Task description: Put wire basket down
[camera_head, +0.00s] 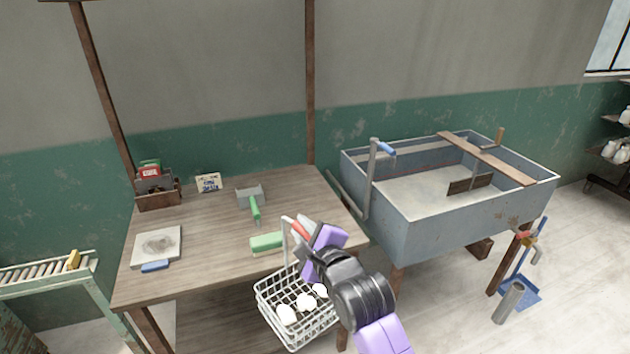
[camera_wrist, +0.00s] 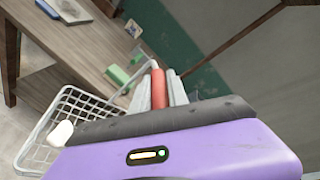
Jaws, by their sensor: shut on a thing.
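The white wire basket (camera_head: 264,300) hangs from my gripper (camera_head: 293,228) in front of the table's front edge, with several white lumps (camera_head: 306,301) inside it. My gripper is shut on the basket's handle, which has a red grip (camera_wrist: 158,88) between the fingers in the wrist view. The basket's wire side (camera_wrist: 84,103) shows at the left of the wrist view. My gripper and arm hide part of the basket's right side in the head view.
The wooden table (camera_head: 200,225) holds a green block (camera_head: 266,241), a green-handled tool (camera_head: 255,208), a grey slab (camera_head: 157,246) and a box (camera_head: 158,191) at the back left. The table's middle is clear. A grey metal tub (camera_head: 430,228) stands to the right.

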